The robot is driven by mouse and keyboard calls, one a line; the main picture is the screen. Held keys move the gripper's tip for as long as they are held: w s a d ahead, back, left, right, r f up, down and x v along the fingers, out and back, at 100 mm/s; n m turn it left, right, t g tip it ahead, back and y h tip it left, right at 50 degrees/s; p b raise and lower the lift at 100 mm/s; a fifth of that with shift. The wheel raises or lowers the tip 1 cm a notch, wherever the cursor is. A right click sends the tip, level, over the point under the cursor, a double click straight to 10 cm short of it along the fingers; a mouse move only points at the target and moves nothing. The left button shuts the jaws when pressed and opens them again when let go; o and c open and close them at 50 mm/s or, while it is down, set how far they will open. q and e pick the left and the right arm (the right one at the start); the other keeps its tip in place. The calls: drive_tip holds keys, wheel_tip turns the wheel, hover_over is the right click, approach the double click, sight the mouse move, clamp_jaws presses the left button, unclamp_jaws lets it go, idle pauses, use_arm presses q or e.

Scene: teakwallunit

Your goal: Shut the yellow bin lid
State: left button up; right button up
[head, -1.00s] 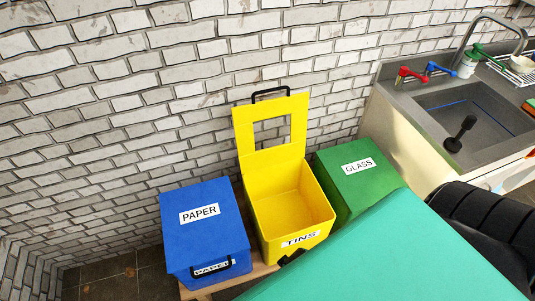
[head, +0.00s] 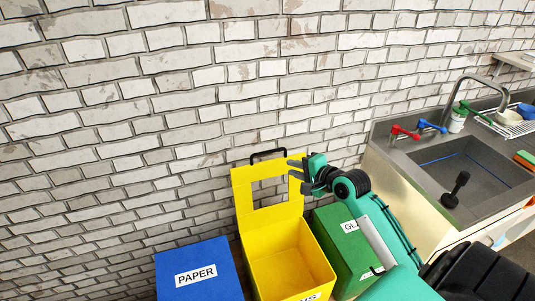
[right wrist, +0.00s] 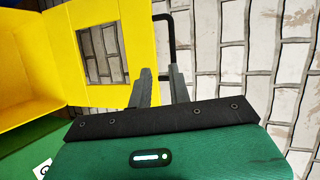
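The yellow bin (head: 282,272) stands with its top open, and part of its front label shows at the bottom edge. Its yellow lid (head: 243,205), a frame with a square opening, stands raised near the wall, with a black handle (head: 268,153) on its top edge. My right gripper (head: 292,169) is open and empty at the lid's upper right corner. In the right wrist view, the fingers (right wrist: 160,70) are apart beside the lid (right wrist: 92,12), and the handle (right wrist: 172,35) runs down to the fingertips. I cannot tell whether they touch. My left gripper is out of view.
A blue PAPER bin (head: 196,262) stands left of the yellow bin, and a green GLASS bin (head: 338,232) right of it, under my right arm. A brick wall (head: 120,130) is close behind. A sink counter (head: 400,150) stands to the right.

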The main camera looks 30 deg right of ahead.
sight(267, 152)
drive_tip(key=shift+m+t, duration=0.3)
drive_tip(key=shift+m, duration=0.1)
drive_tip(key=x, duration=0.4)
drive_tip(key=r+p+x, duration=0.1)
drive_tip(key=x, duration=0.4)
drive_tip(key=d+p+x, duration=0.1)
drive_tip(key=x, duration=0.3)
drive_tip(key=shift+w+r, duration=0.1)
drive_tip(key=shift+w, duration=0.6)
drive_tip(key=shift+c, duration=0.5)
clamp_jaws()
